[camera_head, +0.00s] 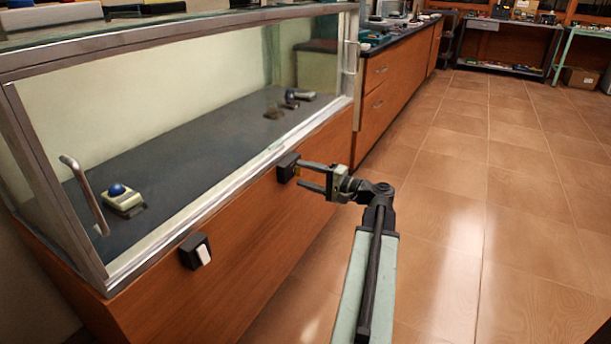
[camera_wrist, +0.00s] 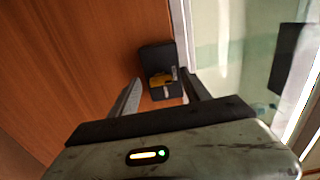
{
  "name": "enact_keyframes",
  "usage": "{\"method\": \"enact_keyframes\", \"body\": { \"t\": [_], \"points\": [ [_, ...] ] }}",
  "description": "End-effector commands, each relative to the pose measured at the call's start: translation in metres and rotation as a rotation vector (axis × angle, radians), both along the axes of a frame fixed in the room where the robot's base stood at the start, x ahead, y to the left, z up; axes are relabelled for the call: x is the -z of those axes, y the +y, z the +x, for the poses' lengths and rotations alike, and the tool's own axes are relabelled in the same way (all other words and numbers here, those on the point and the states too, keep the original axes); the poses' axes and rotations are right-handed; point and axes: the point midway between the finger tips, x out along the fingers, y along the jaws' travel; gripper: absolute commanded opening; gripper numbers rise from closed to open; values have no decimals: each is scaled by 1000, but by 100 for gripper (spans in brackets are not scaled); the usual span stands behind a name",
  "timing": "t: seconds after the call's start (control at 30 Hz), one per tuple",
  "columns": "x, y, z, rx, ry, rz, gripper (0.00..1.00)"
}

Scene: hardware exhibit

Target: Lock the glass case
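The glass case (camera_head: 180,38) has a metal frame and stands on a wooden base at the left of the head view. A bent metal handle (camera_head: 85,195) is on its glass at the left end. A small black box (camera_head: 287,167) with a yellow part is mounted on the wooden front; in the wrist view the black box (camera_wrist: 155,55) shows a yellow and metallic piece. My gripper (camera_head: 301,174) is open at this box. In the wrist view my gripper (camera_wrist: 160,86) has its fingers spread on either side of the yellow piece; contact cannot be told.
A second black box with a white switch (camera_head: 203,255) is on the wooden front, nearer the left. A device with a blue ball (camera_head: 118,192) sits inside the case. A wooden counter (camera_head: 400,75) continues beyond. The tiled floor (camera_head: 500,200) at the right is clear.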

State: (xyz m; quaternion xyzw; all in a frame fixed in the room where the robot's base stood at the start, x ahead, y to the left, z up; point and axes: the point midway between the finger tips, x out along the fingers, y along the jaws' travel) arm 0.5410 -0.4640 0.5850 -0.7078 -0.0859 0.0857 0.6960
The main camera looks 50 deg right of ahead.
Motion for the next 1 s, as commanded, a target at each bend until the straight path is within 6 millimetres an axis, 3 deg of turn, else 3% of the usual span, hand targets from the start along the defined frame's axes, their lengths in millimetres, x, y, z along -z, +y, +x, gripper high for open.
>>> {"method": "enact_keyframes", "body": {
  "t": [0.27,0.7,1.0],
  "points": [
    [0,-1,-2,2,-1,1,55],
    [0,-18,-71,3,-1,1,55],
    [0,-19,-76,0,-1,1,55]
  ]
}}
